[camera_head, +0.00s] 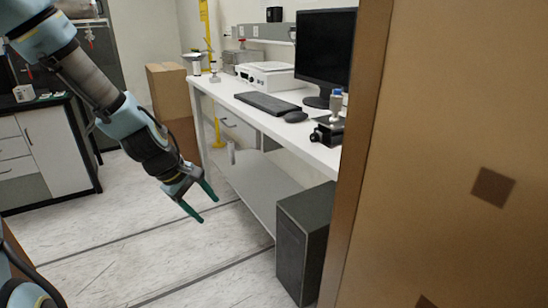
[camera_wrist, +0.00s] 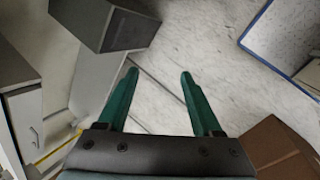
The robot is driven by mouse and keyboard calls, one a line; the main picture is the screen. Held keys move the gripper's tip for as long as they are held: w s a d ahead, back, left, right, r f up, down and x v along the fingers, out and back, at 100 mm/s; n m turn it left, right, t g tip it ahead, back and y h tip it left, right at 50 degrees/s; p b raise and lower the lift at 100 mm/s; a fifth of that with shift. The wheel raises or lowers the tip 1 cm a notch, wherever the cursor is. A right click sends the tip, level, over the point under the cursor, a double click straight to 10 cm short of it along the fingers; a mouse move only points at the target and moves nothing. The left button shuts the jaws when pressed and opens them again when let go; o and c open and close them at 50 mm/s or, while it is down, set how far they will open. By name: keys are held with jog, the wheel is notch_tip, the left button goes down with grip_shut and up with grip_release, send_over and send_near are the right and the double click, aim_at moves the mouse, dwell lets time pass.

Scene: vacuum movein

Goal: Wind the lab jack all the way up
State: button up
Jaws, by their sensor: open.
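A small dark device with a round black knob (camera_head: 315,137) stands near the front edge of the white bench, at its right end. It looks like the lab jack (camera_head: 328,133), but it is small and partly cut off by the brown panel. A grey bottle-like thing with a blue top (camera_head: 336,101) stands on or just behind it; I cannot tell which. My gripper (camera_head: 210,211) is open and empty, pointing down over the floor, left of the bench and well away from the jack. Its two green fingers (camera_wrist: 159,72) are apart in the wrist view, with only floor between them.
The white bench (camera_head: 225,88) holds a keyboard (camera_head: 267,104), mouse (camera_head: 295,116), monitor (camera_head: 323,48) and white instrument (camera_head: 268,75). A dark box (camera_head: 303,240) stands on the floor below. A large brown panel (camera_head: 460,150) blocks the right side. Floor around my gripper is clear.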

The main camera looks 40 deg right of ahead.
jog(key=w+d+m+t+h+p, duration=0.1)
jog(key=w+d+m+t, duration=0.2)
jog(key=w+d+m, duration=0.15)
jog(key=m+g+h+p, duration=0.4)
jog(key=m+h, duration=0.8)
jog(key=m, duration=0.7)
send_near(312, 139)
jog(key=shift+n, duration=0.25)
jog(key=d+p, duration=0.1)
jog(key=d, duration=0.2)
jog(key=d+p, duration=0.2)
jog(key=d, duration=0.1)
jog(key=shift+s+d+r, duration=0.1)
jog(key=shift+d+r, duration=0.05)
jog(key=shift+r, duration=0.05)
jog(key=shift+d+f, duration=0.1)
jog(key=shift+d, duration=0.6)
jog(key=shift+c, duration=0.3)
grip_shut()
